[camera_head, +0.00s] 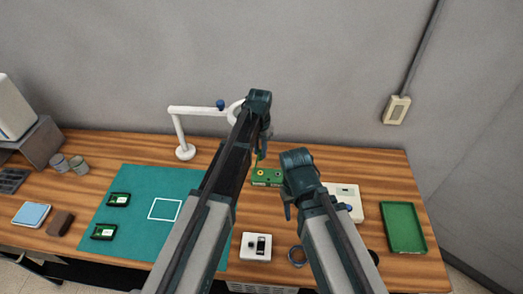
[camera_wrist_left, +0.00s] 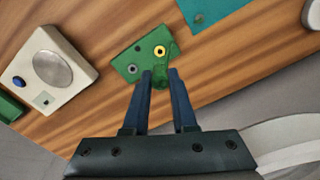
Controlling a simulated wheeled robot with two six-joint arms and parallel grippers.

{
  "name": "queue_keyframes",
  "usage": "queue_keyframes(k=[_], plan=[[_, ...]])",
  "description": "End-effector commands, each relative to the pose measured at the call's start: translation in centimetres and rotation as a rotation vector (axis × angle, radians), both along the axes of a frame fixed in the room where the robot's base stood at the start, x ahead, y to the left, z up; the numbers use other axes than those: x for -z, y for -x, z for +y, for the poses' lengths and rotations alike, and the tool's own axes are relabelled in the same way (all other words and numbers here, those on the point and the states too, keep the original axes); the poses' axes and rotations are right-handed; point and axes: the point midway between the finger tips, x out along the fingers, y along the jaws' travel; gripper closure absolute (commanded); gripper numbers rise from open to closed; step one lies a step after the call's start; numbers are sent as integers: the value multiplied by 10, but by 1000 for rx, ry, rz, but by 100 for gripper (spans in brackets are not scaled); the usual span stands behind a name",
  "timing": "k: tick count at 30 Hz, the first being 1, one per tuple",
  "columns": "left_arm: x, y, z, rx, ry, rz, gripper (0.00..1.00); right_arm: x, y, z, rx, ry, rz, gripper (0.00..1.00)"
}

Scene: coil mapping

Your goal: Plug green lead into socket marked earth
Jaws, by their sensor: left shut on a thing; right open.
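A green socket block (camera_head: 268,178) stands on the bench, partly hidden by my left arm in the head view. In the left wrist view the block (camera_wrist_left: 128,62) shows a yellow-ringed socket (camera_wrist_left: 160,51) and a grey one (camera_wrist_left: 132,69); the markings are not readable. My left gripper (camera_head: 262,142) is over the block. In the left wrist view its fingers (camera_wrist_left: 161,76) are shut on a small green piece, the green lead's plug (camera_wrist_left: 160,83), at the block's edge. I cannot tell whether it touches or sits in a socket. My right gripper (camera_head: 287,205) is open and empty, right of the block.
A white device with a blue knob (camera_head: 343,203) stands right of the block, with a green tray (camera_head: 402,227) further right. A teal mat (camera_head: 140,185) with two small boards lies left. A white lamp (camera_head: 184,150) stands behind. A white box (camera_head: 256,247) is in front.

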Motion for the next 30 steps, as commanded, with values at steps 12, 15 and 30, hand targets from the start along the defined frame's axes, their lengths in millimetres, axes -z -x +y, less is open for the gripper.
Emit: queue_keyframes(k=[12, 15, 30], plan=[[38, 0, 0, 0, 0, 0, 100, 38, 0, 0, 1, 0, 0, 50], [48, 0, 0, 0, 0, 0, 100, 47, 0, 0, 2, 0, 0, 50], [49, 0, 0, 0, 0, 0, 100, 48, 0, 0, 2, 0, 0, 50]])
